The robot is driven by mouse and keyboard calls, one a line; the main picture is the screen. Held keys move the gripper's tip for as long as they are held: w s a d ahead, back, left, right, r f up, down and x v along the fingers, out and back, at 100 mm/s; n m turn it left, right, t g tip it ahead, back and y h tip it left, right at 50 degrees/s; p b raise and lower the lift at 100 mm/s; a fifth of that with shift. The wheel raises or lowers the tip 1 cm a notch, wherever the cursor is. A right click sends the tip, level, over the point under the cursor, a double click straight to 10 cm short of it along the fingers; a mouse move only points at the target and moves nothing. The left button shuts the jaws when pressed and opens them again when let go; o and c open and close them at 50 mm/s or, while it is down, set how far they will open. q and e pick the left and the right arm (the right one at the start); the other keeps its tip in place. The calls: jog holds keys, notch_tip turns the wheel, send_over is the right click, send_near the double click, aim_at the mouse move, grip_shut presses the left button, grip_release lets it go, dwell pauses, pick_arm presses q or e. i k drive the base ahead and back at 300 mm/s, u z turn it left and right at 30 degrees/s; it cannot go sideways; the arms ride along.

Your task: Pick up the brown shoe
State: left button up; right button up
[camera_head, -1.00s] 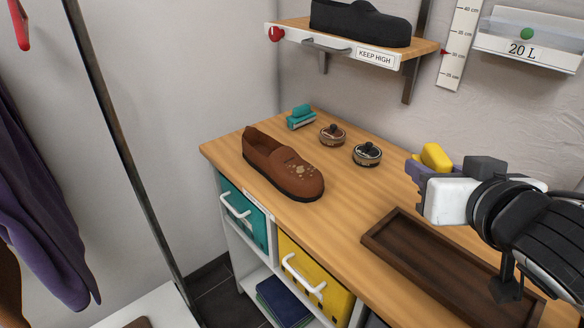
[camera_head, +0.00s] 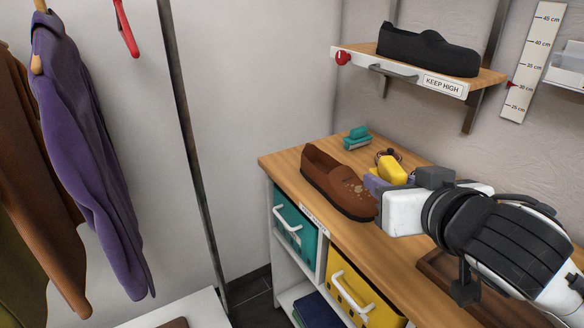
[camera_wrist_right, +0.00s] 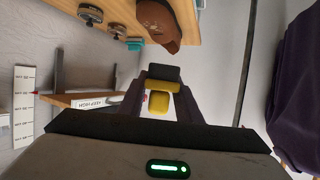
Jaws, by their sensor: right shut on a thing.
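The brown shoe (camera_head: 335,180) stands upright on the wooden counter top, its flower-marked toe toward the front right. My right gripper (camera_head: 388,178) is in front of and to the right of its toe, hiding a bit of the toe's edge. In that view the shoe (camera_wrist_right: 165,22) is at the top, apart from the fingers. My left gripper is not in view.
A teal brush (camera_head: 357,139) lies at the counter's back; the tins show in the wrist view (camera_wrist_right: 90,13). A dark wooden tray (camera_head: 436,268) is partly behind my right arm. A black shoe (camera_head: 428,50) stands on the "KEEP HIGH" shelf (camera_head: 440,85). Coats hang at left.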

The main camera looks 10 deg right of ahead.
aim_at(338, 182)
jog(key=z, duration=0.1)
jog(key=i, duration=0.7)
jog(key=z, duration=0.6)
